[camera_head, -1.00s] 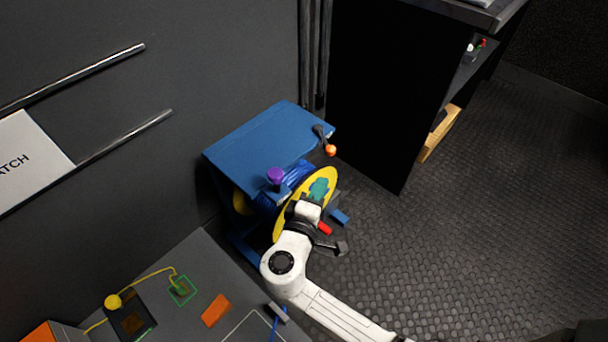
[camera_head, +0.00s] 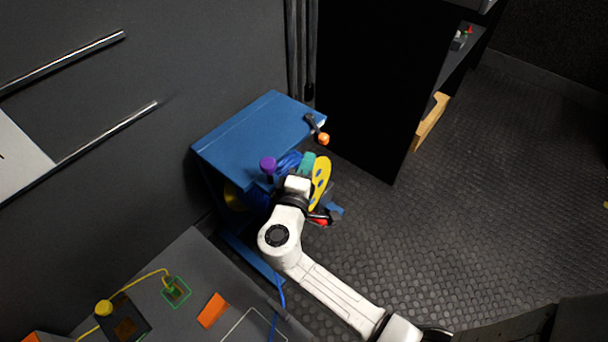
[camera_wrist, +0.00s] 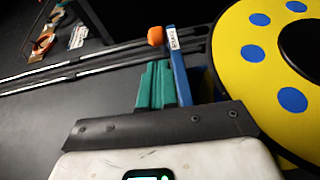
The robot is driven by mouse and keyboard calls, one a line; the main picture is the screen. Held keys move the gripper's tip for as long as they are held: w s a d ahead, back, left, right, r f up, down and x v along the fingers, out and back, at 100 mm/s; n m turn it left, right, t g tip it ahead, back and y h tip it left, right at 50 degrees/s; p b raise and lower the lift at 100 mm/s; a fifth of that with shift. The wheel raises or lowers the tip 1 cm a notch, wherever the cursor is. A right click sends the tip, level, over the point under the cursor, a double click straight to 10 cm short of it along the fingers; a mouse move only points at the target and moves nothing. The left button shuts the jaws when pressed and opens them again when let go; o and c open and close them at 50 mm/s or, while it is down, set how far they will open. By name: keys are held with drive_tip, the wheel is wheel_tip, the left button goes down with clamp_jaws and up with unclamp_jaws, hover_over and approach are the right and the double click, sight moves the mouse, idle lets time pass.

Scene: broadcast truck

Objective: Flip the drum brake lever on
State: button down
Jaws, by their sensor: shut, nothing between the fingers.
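The drum brake lever (camera_head: 313,124) is a dark arm with an orange ball at its end. It is on the right side of the blue drum stand (camera_head: 245,135), with the ball hanging at its lower right. In the wrist view the orange ball (camera_wrist: 156,36) shows just beyond my fingertips, beside a blue post (camera_wrist: 179,75) with a small white label. My gripper (camera_head: 308,158) has teal fingers, shut and empty, in front of the yellow drum flange (camera_head: 322,182). The fingers also show in the wrist view (camera_wrist: 157,66), apart from the ball. The lever's arm is not clear there.
A purple knob (camera_head: 268,164) stands left of my wrist. A red piece (camera_head: 318,218) shows below the drum. The yellow flange with blue spots (camera_wrist: 265,60) is close on the right in the wrist view. A black cabinet (camera_head: 375,80) stands behind. The textured floor at right is open.

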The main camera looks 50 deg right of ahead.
sight(323, 143)
drive_tip(key=b+x, duration=0.1)
drive_tip(key=x, duration=0.3)
drive_tip(key=shift+w+d, duration=0.15)
drive_tip(key=shift+d, duration=0.2)
drive_tip(key=shift+s+d+f+n+t+y, duration=0.1)
drive_tip(key=shift+s+d+n+t+y, duration=0.85)
drive_tip(key=shift+t, duration=0.35)
drive_tip(key=s+d+n+t+y+b, duration=0.1)
drive_tip(key=d+n+t+y+b, duration=0.1)
drive_tip(key=d, duration=0.8)
drive_tip(key=shift+s+d+n+t, duration=0.3)
drive_tip(key=shift+d+n+t, duration=0.1)
drive_tip(key=shift+n+t, duration=0.1)
drive_tip(key=shift+s+d, duration=0.1)
